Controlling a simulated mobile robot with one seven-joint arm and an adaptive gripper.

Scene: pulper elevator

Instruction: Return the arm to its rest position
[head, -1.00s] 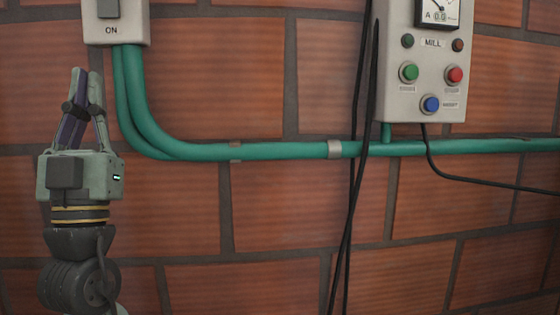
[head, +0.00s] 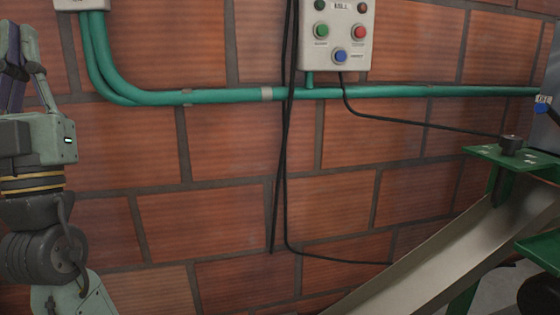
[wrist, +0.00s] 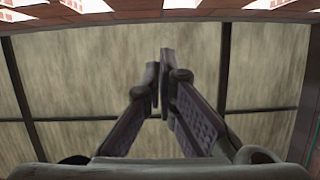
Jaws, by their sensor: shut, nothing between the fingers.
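My gripper (head: 14,30) stands upright at the left edge of the head view, fingers pointing up, in front of the brick wall. In the wrist view its two fingers (wrist: 161,95) come together at the tips with nothing between them. Beyond them in the wrist view is a pale, mottled panelled surface (wrist: 80,75) with dark seams.
A mill control box (head: 336,35) with coloured buttons hangs on the brick wall (head: 230,215). A green conduit (head: 210,97) runs below it, with black cables hanging down. A sloping metal chute (head: 430,265) and green machine parts (head: 515,160) stand at right.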

